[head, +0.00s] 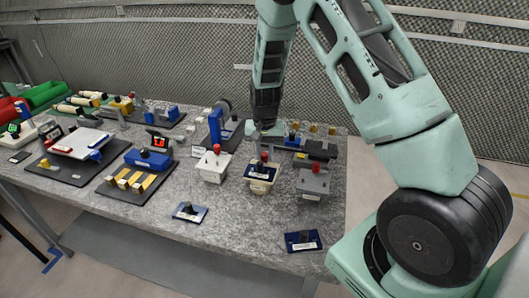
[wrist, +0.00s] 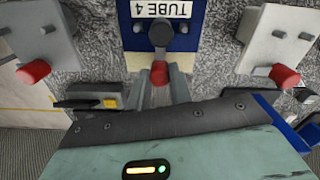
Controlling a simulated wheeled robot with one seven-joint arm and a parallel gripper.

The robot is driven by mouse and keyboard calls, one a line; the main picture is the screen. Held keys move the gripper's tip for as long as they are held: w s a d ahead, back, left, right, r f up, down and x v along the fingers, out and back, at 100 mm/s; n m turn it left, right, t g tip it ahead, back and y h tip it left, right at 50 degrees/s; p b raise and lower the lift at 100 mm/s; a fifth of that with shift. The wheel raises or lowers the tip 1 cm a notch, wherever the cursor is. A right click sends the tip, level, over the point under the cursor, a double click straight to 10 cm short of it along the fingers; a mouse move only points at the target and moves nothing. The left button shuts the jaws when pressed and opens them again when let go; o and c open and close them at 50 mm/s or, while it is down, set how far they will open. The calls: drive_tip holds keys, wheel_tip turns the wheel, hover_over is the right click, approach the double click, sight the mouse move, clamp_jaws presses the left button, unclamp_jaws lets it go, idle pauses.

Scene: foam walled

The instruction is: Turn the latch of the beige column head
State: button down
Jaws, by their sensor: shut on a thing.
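The beige column head (head: 261,186) stands at the front right of the table, between a white one and a grey one. In the wrist view its beige body (wrist: 136,62) shows beside a blue plate (wrist: 185,42) labelled "TUBE 4", with a dark round knob on it. Its red-tipped latch (head: 265,156) also shows in the wrist view (wrist: 159,72). My gripper (wrist: 161,80) is shut on the red latch tip, one finger on each side. In the head view the arm comes down from above, and the fingertips are small and hard to make out.
A white column head (head: 213,168) and a grey column head (head: 313,183), both with red latch tips, stand close on either side. Two loose blue plates (head: 190,212) (head: 303,241) lie at the front. Racks and a blue block (head: 148,159) fill the left.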

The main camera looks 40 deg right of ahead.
sight(265, 154)
drive_tip(key=c, duration=1.5)
unclamp_jaws()
drive_tip(key=shift+c, duration=0.2)
drive_tip(key=shift+r, duration=0.1)
wheel_tip(265, 154, up, 17)
drive_tip(key=b, duration=0.2)
drive_tip(key=shift+r+b, duration=0.15)
drive_tip(key=shift+b, duration=0.25)
